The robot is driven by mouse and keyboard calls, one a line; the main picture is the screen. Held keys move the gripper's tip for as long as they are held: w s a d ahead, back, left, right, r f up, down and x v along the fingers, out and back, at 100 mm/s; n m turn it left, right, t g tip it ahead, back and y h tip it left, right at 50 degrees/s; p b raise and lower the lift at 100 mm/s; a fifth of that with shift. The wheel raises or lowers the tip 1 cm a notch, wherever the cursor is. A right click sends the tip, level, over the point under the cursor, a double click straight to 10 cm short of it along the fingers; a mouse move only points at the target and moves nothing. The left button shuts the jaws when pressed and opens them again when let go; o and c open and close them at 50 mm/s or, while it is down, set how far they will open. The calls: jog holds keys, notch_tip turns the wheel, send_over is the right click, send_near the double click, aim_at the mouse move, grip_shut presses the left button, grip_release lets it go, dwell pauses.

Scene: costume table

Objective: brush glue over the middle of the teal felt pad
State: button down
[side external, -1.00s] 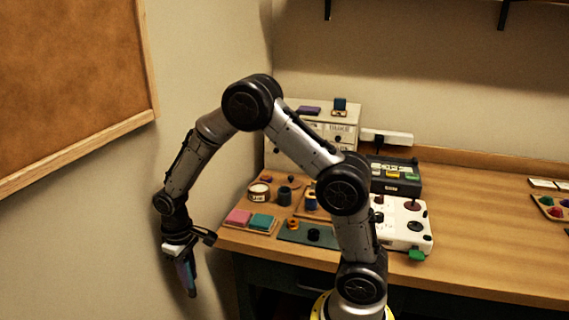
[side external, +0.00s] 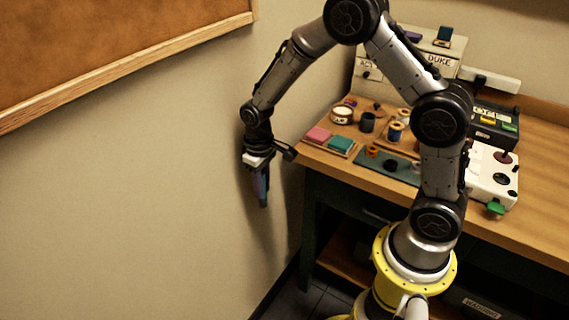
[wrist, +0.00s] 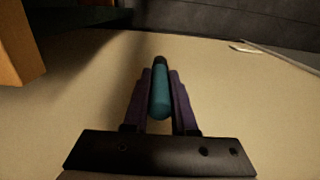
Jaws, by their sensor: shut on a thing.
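The teal felt pad (side external: 340,144) lies beside a pink pad (side external: 318,134) on a wooden tray near the table's left end. My gripper (side external: 263,182) hangs pointing down, off the table's left edge and below the height of its top, apart from the pads. In the wrist view, my purple-fingered gripper (wrist: 160,95) is shut on a teal rod with a dark tip (wrist: 160,97), apparently the brush. Its bristles cannot be made out. No pad shows in the wrist view.
A small jar (side external: 342,115), a dark cup (side external: 367,122) and a thread spool (side external: 396,131) stand behind the pads. A dark green mat (side external: 401,175) lies to their right. A white box with knobs (side external: 493,178) stands farther right. The wall is close left of my gripper.

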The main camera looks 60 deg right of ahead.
dwell(0.3)
jog(key=s+d+r+m+h, duration=0.1)
jog(key=s+d+r+m, duration=0.25)
jog(key=d+r, duration=0.95)
jog(key=s+d+r+m+h, duration=0.15)
jog(key=d+r+m, duration=0.25)
jog(key=d+r, duration=0.95)
jog(key=shift+s+d+f+n+t+h, duration=0.15)
jog(key=shift+d+f+n+t, duration=0.2)
jog(key=shift+d+f+n, duration=1.45)
jog(key=shift+s+d+f+n+t+h, duration=0.25)
jog(key=shift+d+f+n, duration=0.7)
jog(key=shift+f, duration=1.6)
jog(key=shift+s+d+f+n+t+h, duration=0.1)
jog(key=shift+d+f+n+t, duration=0.3)
jog(key=shift+d+f+n, duration=1.1)
jog(key=shift+d+f+m, duration=0.15)
jog(key=shift+f+m, duration=0.1)
jog(key=shift+f, duration=0.45)
jog(key=shift+d+f+m, duration=0.1)
jog(key=shift+f+m, duration=0.15)
jog(key=shift+f, duration=0.45)
jog(key=shift+r, duration=0.1)
notch_tip(320, 180, up, 7)
